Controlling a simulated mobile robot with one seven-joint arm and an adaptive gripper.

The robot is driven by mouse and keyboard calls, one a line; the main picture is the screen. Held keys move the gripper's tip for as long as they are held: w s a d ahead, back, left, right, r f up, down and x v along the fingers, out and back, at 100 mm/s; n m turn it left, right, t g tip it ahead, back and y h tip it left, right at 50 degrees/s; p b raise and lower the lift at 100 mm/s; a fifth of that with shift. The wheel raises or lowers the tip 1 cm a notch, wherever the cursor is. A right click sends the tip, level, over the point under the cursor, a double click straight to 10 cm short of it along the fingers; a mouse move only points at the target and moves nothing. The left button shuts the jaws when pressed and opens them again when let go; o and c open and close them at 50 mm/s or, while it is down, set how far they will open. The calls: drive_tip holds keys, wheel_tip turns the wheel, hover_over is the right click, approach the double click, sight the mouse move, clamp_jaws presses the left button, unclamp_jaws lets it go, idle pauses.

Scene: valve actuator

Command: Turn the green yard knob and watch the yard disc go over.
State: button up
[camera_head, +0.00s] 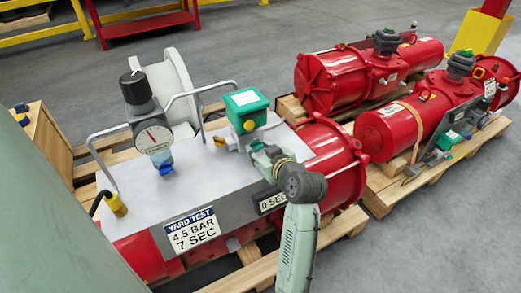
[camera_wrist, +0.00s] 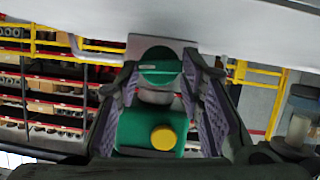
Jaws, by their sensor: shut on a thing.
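In the wrist view, a round green knob (camera_wrist: 160,72) with a pale line across its face sits between the two fingertips of my gripper (camera_wrist: 160,62). The fingers close on it from both sides. Beside it is a green housing (camera_wrist: 135,128) with a round yellow disc (camera_wrist: 163,138) on its face. In the head view, the green housing (camera_head: 246,100) stands on the white-topped red actuator, with the yellow disc (camera_head: 249,125) on its near side. My gripper (camera_head: 259,150) is just below it there and hides the knob.
A pressure gauge (camera_head: 153,137) and black-topped regulator (camera_head: 135,88) stand left of the housing, beside wire handles. A placard (camera_head: 192,230) reads "YARD TEST 4.5 BAR 7 SEC"; a smaller plate (camera_head: 272,201) reads "0 SEC". More red actuators (camera_head: 405,130) lie on pallets at right.

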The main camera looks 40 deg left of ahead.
drive_tip(key=c, duration=0.5)
drive_tip(key=shift+s+f+n+t+b, duration=0.2)
drive_tip(key=shift+n+t+b, duration=0.3)
drive_tip(key=shift+n+b, duration=0.35)
drive_tip(key=shift+c, duration=0.2)
drive_tip(key=shift+r+n, duration=0.15)
drive_tip(key=shift+n, duration=0.1)
drive_tip(key=o, duration=1.2)
drive_tip(key=shift+c, duration=0.2)
drive_tip(key=v, duration=0.7)
drive_tip(key=shift+s+d+r, duration=0.1)
drive_tip(key=shift+s+r, duration=0.05)
